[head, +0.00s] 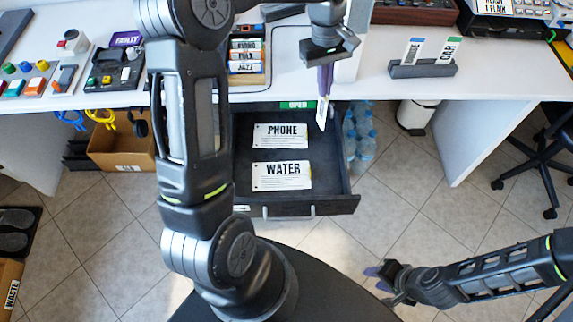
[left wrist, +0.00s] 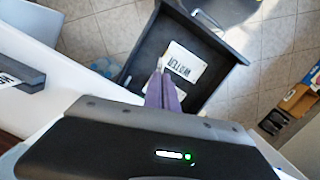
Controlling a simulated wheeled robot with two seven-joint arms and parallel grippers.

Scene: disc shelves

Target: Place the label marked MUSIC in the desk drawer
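The open dark desk drawer (head: 333,180) holds two flat white labels, PHONE (head: 281,136) and WATER (head: 282,176). My left gripper (head: 324,92) is above the drawer's right side. Its purple fingers are shut on a thin white label (head: 321,115), which hangs down nearly edge-on. Its lettering cannot be read, so I cannot tell whether it says MUSIC. In the left wrist view the fingers (left wrist: 161,88) are together in front of the drawer, with a white edge at their tips. My right gripper (head: 379,280) is low at the right, apart from the drawer, with its fingers spread and empty.
A rack (head: 423,70) on the desk holds a CAR label (head: 449,50) and a blue-topped label (head: 412,52). A disc box (head: 246,68) stands at the desk's front edge. Water bottles (head: 362,140) are right of the drawer. A cardboard box (head: 122,146) is on the floor at left.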

